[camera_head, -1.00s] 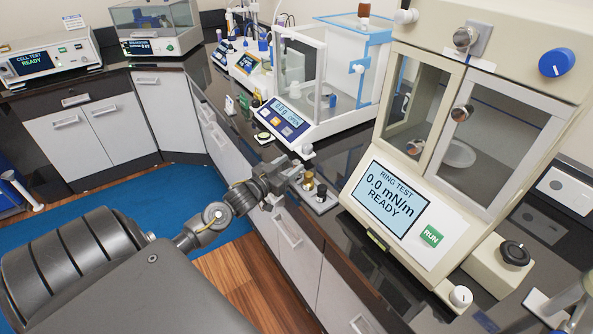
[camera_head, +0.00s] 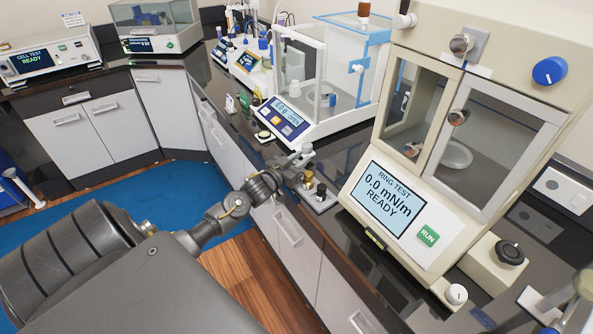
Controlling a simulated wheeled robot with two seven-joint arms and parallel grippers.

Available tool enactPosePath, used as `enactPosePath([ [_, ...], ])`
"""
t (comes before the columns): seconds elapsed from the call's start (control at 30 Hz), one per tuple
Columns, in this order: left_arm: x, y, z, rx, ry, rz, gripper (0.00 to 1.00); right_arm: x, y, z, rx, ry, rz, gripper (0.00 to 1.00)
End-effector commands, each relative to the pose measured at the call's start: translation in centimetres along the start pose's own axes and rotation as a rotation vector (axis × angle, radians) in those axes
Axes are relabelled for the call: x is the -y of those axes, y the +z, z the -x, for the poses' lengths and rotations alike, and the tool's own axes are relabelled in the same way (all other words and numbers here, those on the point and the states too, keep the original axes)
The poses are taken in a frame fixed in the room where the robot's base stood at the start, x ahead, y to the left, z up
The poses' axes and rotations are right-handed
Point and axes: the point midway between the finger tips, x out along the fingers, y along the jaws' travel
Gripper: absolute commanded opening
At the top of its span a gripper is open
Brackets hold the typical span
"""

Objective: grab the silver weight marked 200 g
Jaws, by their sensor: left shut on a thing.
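A small weight tray (camera_head: 322,207) lies on the dark bench top in front of the ring tester. My left gripper (camera_head: 301,160) is just above the far end of the tray, shut on a small silver weight. The fingers mostly hide this weight, and no 200 g marking is readable. My right gripper is not clearly in view.
The ring tester (camera_head: 385,206) stands close on the right. A glass-sided balance (camera_head: 287,118) stands just behind the tray. Small items (camera_head: 262,135) lie along the bench edge to the left. Drawers are below the bench.

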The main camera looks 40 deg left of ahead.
Motion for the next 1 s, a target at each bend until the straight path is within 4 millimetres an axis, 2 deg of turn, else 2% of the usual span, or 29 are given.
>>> enactPosePath([
  [0.03, 0.0, 0.0, 0.0, 0.0, 0.0, 0.0, 0.07, 0.0, 0.0, 0.0, 0.0, 0.0, 0.0, 0.36],
  [0.1, 0.0, 0.0, 0.0, 0.0, 0.0, 0.0, 0.0, 0.1, 0.0, 0.0, 0.0, -0.001, -0.001, 0.36],
  [0.47, 0.1, -0.6, 0.0, -0.003, -0.001, -0.001, 0.0, 0.4, -0.1, -0.3, -0.001, -0.004, -0.002, 0.36],
  [0.67, 0.0, -3.0, 0.0, -0.007, 0.001, -0.003, 0.0, 0.4, 0.0, -1.7, -0.001, -0.004, -0.003, 0.36],
  [0.93, 1.1, -9.1, 5.1, -0.003, 0.001, -0.008, 0.0, 0.4, 0.0, -2.4, -0.002, -0.003, -0.002, 0.36],
  [1.0, 1.4, -9.6, 7.0, 0.002, 0.002, -0.006, 0.0, 0.4, 0.1, -2.9, -0.002, -0.003, -0.002, 0.36],
])
